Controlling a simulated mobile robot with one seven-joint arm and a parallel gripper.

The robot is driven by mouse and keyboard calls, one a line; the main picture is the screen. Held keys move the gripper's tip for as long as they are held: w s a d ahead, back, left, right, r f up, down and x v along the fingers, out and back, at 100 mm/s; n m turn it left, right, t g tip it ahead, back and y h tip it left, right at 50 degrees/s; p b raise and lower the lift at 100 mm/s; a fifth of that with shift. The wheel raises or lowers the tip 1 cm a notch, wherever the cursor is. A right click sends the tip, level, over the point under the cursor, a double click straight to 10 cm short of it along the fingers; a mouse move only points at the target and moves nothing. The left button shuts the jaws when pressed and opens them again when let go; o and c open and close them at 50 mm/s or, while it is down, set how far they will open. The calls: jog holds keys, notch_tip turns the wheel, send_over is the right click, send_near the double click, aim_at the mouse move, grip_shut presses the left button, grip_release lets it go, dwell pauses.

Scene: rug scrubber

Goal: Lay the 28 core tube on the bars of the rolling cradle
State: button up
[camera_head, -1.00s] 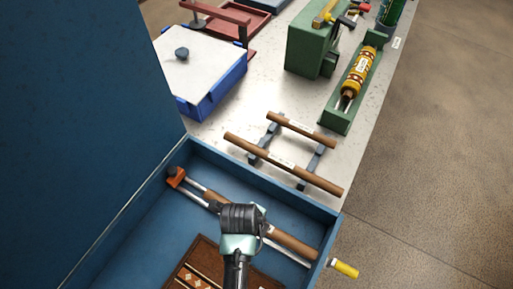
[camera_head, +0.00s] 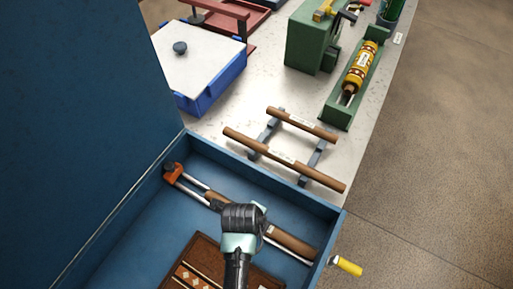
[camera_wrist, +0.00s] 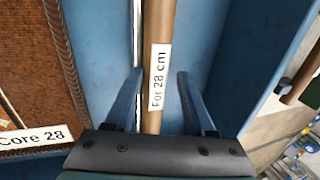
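A brown tube (camera_head: 292,242) lies in the blue box, along a pair of silver rails with an orange end piece. In the wrist view the tube (camera_wrist: 154,108) carries a label reading "For 28 cm". My gripper (camera_wrist: 157,72) is open, with one finger on each side of this tube and gaps between. In the head view my gripper's wrist covers the middle of the tube. A label reading "Core 28" (camera_wrist: 30,138) shows by a brown patterned piece at the left. The rolling cradle (camera_head: 268,152), two brown bars on grey supports, stands empty on the bench beyond the box.
The box's blue front wall (camera_head: 250,176) stands between my gripper and the cradle. Its tall lid (camera_head: 75,120) rises at the left. A patterned rug (camera_head: 200,262) lies in the box. A blue bin (camera_head: 205,90) and a green trough (camera_head: 340,115) flank the cradle.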

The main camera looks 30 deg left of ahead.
jog(key=shift+s+f, duration=0.6)
jog(key=shift+s, duration=0.05)
jog(key=w+v, duration=0.1)
jog(key=v, duration=1.2)
jog(key=shift+r, duration=0.55)
jog(key=shift+w, duration=0.1)
